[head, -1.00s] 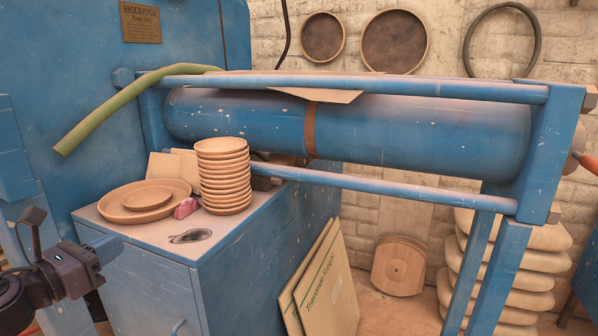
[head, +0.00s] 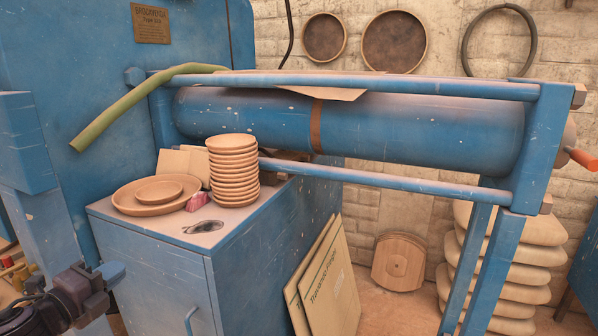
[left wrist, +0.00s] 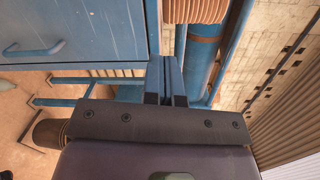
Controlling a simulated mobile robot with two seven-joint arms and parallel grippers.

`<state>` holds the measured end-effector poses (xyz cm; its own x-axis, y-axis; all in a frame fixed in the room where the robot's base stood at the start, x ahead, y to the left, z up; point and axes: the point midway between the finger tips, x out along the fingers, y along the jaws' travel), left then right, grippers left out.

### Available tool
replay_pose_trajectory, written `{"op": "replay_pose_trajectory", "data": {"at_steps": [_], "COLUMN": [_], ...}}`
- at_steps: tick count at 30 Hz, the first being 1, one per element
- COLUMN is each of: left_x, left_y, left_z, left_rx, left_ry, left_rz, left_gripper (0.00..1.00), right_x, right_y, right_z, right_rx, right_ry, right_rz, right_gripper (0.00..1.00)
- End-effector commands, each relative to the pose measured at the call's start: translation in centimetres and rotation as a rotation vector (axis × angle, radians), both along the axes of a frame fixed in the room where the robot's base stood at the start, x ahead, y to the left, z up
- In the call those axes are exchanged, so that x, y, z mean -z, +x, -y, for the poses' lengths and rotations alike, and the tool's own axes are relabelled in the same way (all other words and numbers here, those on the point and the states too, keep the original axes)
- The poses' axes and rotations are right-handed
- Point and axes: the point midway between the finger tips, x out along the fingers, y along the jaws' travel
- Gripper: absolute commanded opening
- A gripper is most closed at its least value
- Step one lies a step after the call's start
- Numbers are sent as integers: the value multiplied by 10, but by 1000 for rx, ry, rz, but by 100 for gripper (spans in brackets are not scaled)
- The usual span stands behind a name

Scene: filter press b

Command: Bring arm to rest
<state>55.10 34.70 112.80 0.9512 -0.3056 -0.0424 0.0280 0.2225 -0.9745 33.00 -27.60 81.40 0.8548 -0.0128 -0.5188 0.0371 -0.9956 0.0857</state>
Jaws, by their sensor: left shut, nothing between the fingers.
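My left gripper (head: 112,274) is at the lower left of the head view, in front of the blue cabinet (head: 160,275) and below its top. In the left wrist view its two fingers (left wrist: 168,75) lie close together with nothing between them. It is apart from the stacked bowls and the plate on the cabinet. My right gripper does not show in either view.
The cabinet top holds a stack of bowls (head: 233,175), a large plate (head: 130,198) and a pink item (head: 197,201). The press's blue cylinder (head: 400,130) and rails extend right. Boards (head: 330,285) lean against the cabinet. Sacks (head: 495,275) are piled at right.

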Motion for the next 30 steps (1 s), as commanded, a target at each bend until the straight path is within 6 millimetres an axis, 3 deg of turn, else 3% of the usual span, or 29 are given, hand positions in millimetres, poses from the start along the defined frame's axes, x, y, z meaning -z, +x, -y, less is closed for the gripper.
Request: {"op": "replay_pose_trajectory", "data": {"at_steps": [1,8,15,24,30], "left_x": [19,99,180,267,303], "left_y": [-4,-30,-74,-149,-197], "left_z": [1,7,21,49,66], "left_rx": [-24,-156,-319,-551,-685], "left_ry": [-122,-630,-1061,-1425,-1559], "left_rz": [-55,-273,-445,-573,-606], "left_gripper": [0,0,0,0,0], "right_x": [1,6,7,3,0], "right_y": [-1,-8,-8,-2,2], "right_z": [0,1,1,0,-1], "right_rx": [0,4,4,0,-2], "right_ry": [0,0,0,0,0], "right_rz": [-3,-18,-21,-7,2], "right_gripper": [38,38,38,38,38]}}
